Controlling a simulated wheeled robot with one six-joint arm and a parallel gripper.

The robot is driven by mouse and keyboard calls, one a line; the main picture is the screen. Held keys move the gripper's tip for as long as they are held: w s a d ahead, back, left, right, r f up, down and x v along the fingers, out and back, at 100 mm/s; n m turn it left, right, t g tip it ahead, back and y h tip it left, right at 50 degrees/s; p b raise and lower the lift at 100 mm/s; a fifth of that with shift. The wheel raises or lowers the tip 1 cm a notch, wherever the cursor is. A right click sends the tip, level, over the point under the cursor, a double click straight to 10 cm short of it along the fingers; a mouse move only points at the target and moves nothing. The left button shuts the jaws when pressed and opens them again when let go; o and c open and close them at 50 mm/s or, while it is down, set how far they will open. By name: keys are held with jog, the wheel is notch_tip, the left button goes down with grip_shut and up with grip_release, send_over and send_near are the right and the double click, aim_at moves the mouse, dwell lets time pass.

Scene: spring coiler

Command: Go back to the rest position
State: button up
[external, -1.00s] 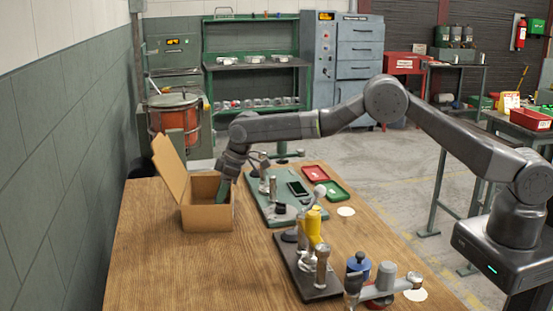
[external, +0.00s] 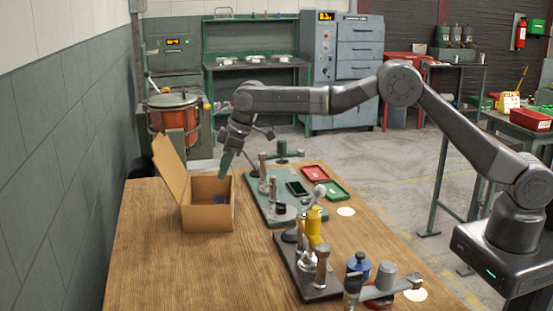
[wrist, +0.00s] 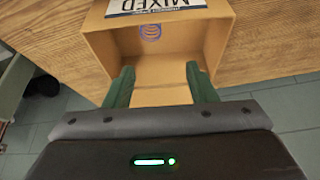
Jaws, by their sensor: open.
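My gripper (external: 226,162) is open and empty, just above the open cardboard box (external: 207,219) on the wooden table. Its green fingers point down towards the box opening. In the wrist view the two green fingers of my gripper (wrist: 158,84) stand wide apart with nothing between them. That view also shows the inside of the cardboard box (wrist: 187,44), with a label reading MIXED. A small blue ringed shape (wrist: 150,31) shows near the label; I cannot tell whether it is a spring or a print.
The box's raised flap (external: 172,170) stands on its left side. To the right are a green fixture board (external: 262,207), a red tray (external: 315,173), a green tray (external: 336,190) and a dark fixture with a yellow part (external: 313,226). The table's front left is clear.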

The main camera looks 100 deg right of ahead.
jog(key=s+a, duration=0.7)
jog(key=s, duration=0.6)
jog(key=s+a+f, duration=0.1)
jog(key=s+a, duration=0.6)
jog(key=s, duration=0.5)
jog(key=shift+s+a, duration=0.15)
jog(key=shift+s, duration=0.25)
dwell(0.7)
